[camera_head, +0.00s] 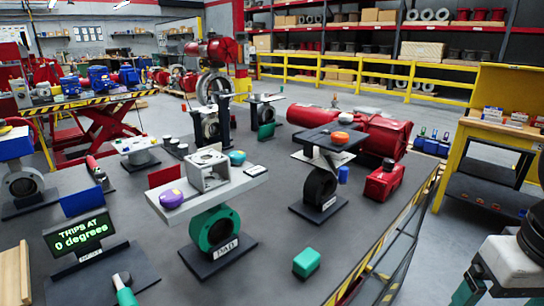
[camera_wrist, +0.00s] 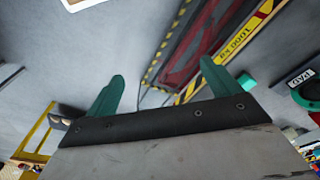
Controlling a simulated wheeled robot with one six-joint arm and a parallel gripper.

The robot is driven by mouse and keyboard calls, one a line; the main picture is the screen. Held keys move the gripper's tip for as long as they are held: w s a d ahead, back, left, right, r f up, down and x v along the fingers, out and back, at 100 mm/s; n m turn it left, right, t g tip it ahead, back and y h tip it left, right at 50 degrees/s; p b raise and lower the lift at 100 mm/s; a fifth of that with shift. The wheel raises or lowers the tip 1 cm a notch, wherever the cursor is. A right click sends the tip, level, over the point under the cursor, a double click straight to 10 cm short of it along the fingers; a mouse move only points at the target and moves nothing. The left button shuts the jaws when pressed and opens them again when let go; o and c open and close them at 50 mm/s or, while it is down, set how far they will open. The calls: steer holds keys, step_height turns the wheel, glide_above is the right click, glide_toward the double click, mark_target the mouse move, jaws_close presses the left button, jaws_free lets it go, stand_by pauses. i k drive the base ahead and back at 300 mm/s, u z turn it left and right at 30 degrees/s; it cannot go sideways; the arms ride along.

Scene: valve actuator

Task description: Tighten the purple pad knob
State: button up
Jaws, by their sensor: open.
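The purple knob (camera_head: 171,198) sits at the left end of a light grey plate on a stand. The stand has a green ring valve (camera_head: 214,228) and a label that seems to read PAD. Part of this valve shows at the right edge of the wrist view (camera_wrist: 307,96); the purple knob is not visible there. My gripper (camera_wrist: 162,82) has two green fingers, spread apart with nothing between them. In the head view my arm is at the lower right, well away from the knob, with a green part at the bottom edge.
A grey open housing (camera_head: 208,170) and a teal knob (camera_head: 237,158) share the plate. A stand with an orange knob (camera_head: 341,137) is to the right. A green block (camera_head: 306,263) lies on the table near its striped edge. A display (camera_head: 78,236) reads "TRIPS AT 0 degrees".

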mark_target(171, 199)
steer(key=z, duration=0.1)
steer(key=k, duration=0.7)
steer(key=u, duration=0.65)
steer(key=i, duration=0.4)
steer(key=z, duration=0.05)
